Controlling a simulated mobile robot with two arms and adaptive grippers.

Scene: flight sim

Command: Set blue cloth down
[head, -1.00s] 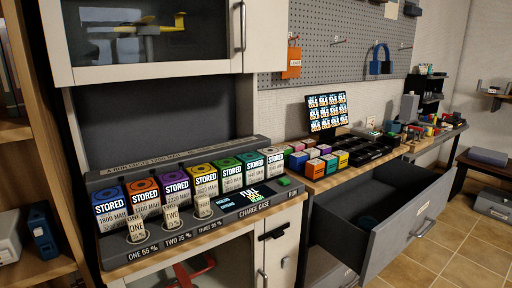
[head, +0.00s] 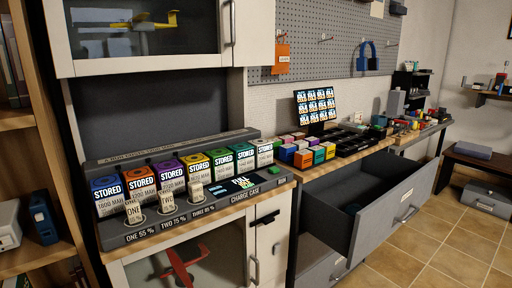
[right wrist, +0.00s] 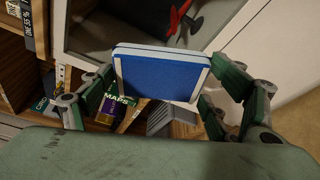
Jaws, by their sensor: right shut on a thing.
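The blue cloth (right wrist: 158,80) is a folded, flat rectangular pad, blue with a pale edge, in the right wrist view. My right gripper (right wrist: 160,74) is shut on it, with one finger against each side end. The cloth is held up in front of the camera, apart from any surface as far as I can tell. It does not show in the head view. Neither gripper shows in the head view, and my left gripper is in no frame.
The charge case (head: 243,198) with several stored batteries stands on the left counter. An open grey drawer (head: 385,220) juts out at the right. A wooden shelf (head: 30,262) stands at the far left. Tiled floor (head: 450,235) is free at the right.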

